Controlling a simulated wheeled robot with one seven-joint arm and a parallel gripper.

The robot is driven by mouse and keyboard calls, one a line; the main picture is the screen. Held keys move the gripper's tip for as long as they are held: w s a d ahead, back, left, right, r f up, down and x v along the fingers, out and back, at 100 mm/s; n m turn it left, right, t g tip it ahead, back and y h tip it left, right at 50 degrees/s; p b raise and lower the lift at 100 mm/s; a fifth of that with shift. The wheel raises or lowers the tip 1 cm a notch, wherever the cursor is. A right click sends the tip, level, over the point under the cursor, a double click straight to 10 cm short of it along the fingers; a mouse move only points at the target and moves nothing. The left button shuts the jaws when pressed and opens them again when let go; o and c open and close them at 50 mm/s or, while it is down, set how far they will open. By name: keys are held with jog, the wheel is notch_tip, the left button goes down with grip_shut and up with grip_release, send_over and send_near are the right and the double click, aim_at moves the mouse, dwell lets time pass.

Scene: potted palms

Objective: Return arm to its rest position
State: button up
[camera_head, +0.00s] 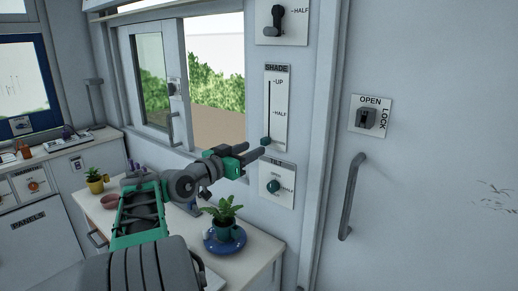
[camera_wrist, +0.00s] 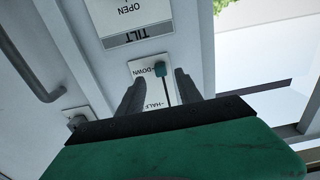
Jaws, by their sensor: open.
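My gripper (camera_head: 258,155) is in front of the wall by the window, at the lower end of the shade panel (camera_head: 279,95). Its two fingers are apart and empty. In the wrist view my gripper (camera_wrist: 156,80) points at the shade slider's green knob (camera_wrist: 160,69), which appears between and beyond the fingertips. I see no clear contact. The knob (camera_head: 265,141) is at the bottom of its slot, by the DOWN label in the wrist view. My arm stretches forward over the counter.
The tilt panel (camera_head: 277,186) with a round green knob lies just below my gripper. A potted plant (camera_head: 223,211) on a blue saucer (camera_head: 212,242) stands on the counter (camera_head: 262,252) under the arm. A door handle (camera_head: 351,197) juts out at right. The window (camera_head: 160,80) is at left.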

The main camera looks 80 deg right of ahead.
jog(key=shift+v, duration=1.1)
